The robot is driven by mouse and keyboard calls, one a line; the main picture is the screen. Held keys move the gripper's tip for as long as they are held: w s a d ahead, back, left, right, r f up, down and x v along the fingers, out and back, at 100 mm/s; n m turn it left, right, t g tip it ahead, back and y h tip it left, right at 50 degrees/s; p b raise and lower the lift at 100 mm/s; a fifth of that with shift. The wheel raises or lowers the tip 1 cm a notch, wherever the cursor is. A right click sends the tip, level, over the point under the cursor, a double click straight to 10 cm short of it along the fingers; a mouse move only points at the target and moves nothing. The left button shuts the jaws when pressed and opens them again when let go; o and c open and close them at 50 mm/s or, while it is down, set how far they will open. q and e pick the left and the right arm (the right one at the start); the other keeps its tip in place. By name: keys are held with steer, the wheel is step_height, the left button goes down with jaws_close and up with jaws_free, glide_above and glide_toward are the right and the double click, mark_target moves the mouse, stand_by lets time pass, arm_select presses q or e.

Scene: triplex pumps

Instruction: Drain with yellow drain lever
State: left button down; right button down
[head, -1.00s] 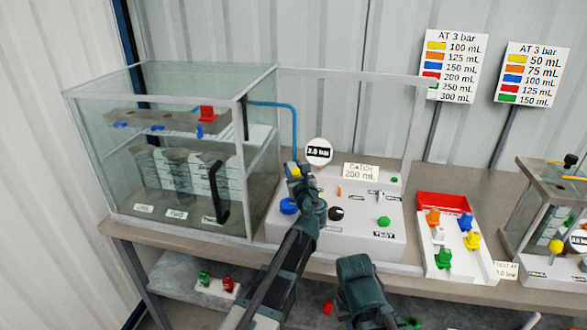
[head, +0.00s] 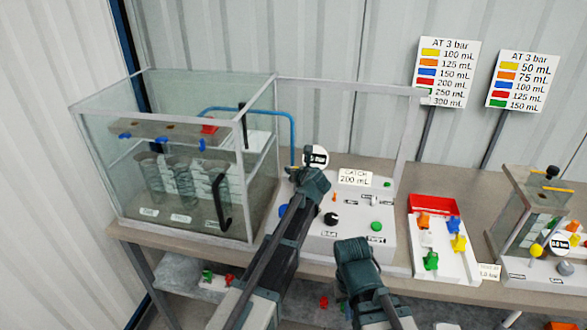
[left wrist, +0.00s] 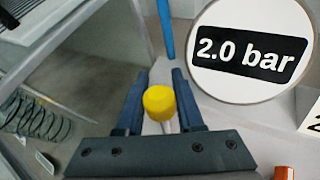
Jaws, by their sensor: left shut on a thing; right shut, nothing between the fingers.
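The yellow drain lever (left wrist: 160,103) shows in the left wrist view as a yellow knob on a pale stem, between my left gripper's fingers. My left gripper (left wrist: 163,105) is shut on it. In the head view, my left gripper (head: 306,173) is at the back left of the white control panel (head: 345,240) and hides the lever. A round gauge (left wrist: 252,48) beside the lever reads 2.0 bar. My right gripper (head: 356,248) is shut and empty in front of the panel; its fingertips are hard to make out.
A glass tank (head: 125,185) with several beakers stands left of the panel. A "CATCH 200 mL" sign (head: 354,178) stands behind the panel. A blue tube (head: 292,135) runs from the left tank.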

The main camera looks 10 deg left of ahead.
arm_select(q)
steer(key=shift+a, duration=0.1)
steer(key=c, duration=0.5)
jaws_free()
steer(key=shift+c, duration=0.2)
